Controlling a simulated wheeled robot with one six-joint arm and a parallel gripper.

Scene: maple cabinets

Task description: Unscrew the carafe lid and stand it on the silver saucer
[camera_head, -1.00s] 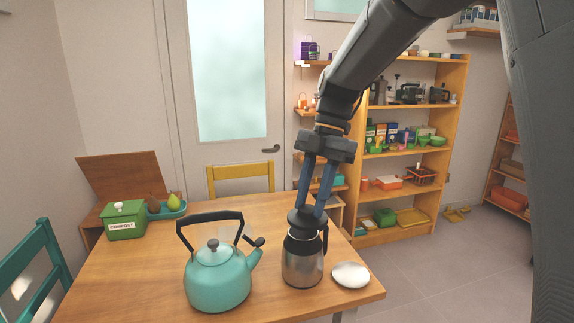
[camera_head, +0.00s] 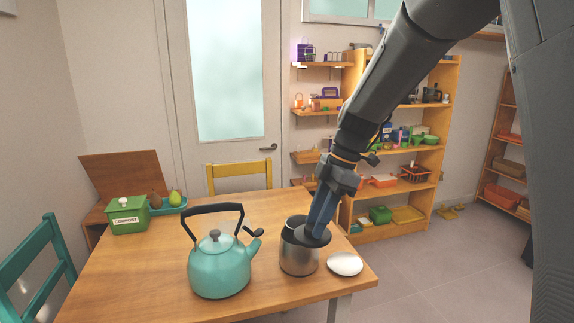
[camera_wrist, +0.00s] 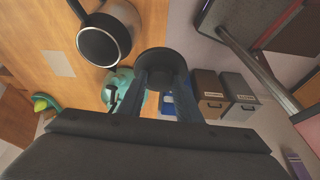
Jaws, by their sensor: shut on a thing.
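The carafe (camera_head: 299,259) stands upright on the table, with a silver body and a dark open top. It also shows in the wrist view (camera_wrist: 103,40), its round dark mouth uncovered. My gripper (camera_head: 316,227) is shut on the dark round carafe lid (camera_head: 311,239), which overlaps the carafe's right rim in the head view. In the wrist view the lid (camera_wrist: 163,62) sits between my fingertips (camera_wrist: 162,78), clear of the carafe mouth. The pale, shiny silver saucer (camera_head: 345,265) lies bare to the right of the carafe. I cannot make it out in the wrist view.
A teal kettle (camera_head: 219,269) with a black handle stands left of the carafe. A green compost box (camera_head: 128,215) and a teal tray (camera_head: 168,207) with fruit are at the back left. The table's right edge runs close past the saucer.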

